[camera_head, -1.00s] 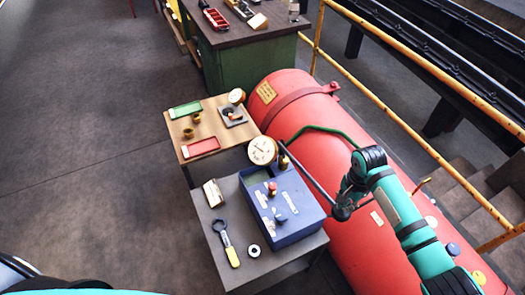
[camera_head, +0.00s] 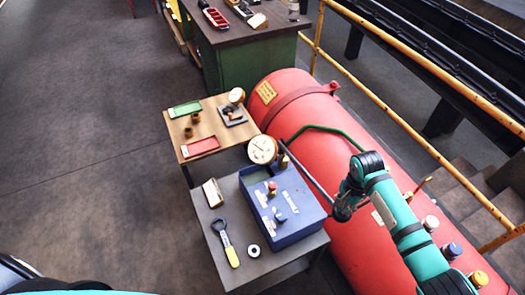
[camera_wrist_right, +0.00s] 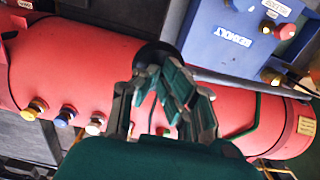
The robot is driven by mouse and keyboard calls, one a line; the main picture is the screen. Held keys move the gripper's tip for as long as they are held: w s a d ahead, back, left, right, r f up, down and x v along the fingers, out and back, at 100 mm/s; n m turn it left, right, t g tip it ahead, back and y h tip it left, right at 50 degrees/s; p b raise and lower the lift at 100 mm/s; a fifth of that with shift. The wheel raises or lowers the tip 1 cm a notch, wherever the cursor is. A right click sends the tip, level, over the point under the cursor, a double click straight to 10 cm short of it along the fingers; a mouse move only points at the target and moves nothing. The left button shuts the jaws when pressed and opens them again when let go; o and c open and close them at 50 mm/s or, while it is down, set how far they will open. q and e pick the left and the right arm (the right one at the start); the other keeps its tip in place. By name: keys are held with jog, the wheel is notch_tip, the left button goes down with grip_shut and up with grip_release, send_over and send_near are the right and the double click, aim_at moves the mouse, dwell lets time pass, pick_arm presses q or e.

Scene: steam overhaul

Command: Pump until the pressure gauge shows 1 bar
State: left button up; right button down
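The pressure gauge (camera_head: 262,150), a round white dial, stands at the back of the blue pump box (camera_head: 303,222); its needle is too small to read. A long dark pump lever (camera_head: 316,184) slants from behind the box toward my right gripper (camera_head: 341,211). In the right wrist view the lever's rod (camera_wrist_right: 225,78) ends in a black knob (camera_wrist_right: 156,53) between the fingers of my right gripper (camera_wrist_right: 165,75), which look closed around it. The fingers partly cover the knob. My left gripper is not in view.
A red tank (camera_head: 345,150) lies right beside the pump's table. A wrench (camera_head: 224,242) and a metal ring (camera_head: 254,251) lie on that table (camera_head: 215,265). A wooden table (camera_head: 215,118) with trays stands behind. A yellow railing (camera_head: 415,55) runs at the right.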

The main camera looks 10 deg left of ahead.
jog(key=shift+f+b, duration=2.35)
jog(key=shift+f, duration=2)
jog(key=r+p, duration=0.7)
jog(key=shift+w+a, duration=0.2)
jog(key=shift+r+b, duration=0.35)
jog(key=shift+b, duration=0.1)
notch_tip(320, 180, up, 3)
jog(key=shift+s, duration=0.1)
jog(key=shift+d+r, duration=0.1)
jog(key=shift+r, duration=0.35)
notch_tip(320, 180, up, 5)
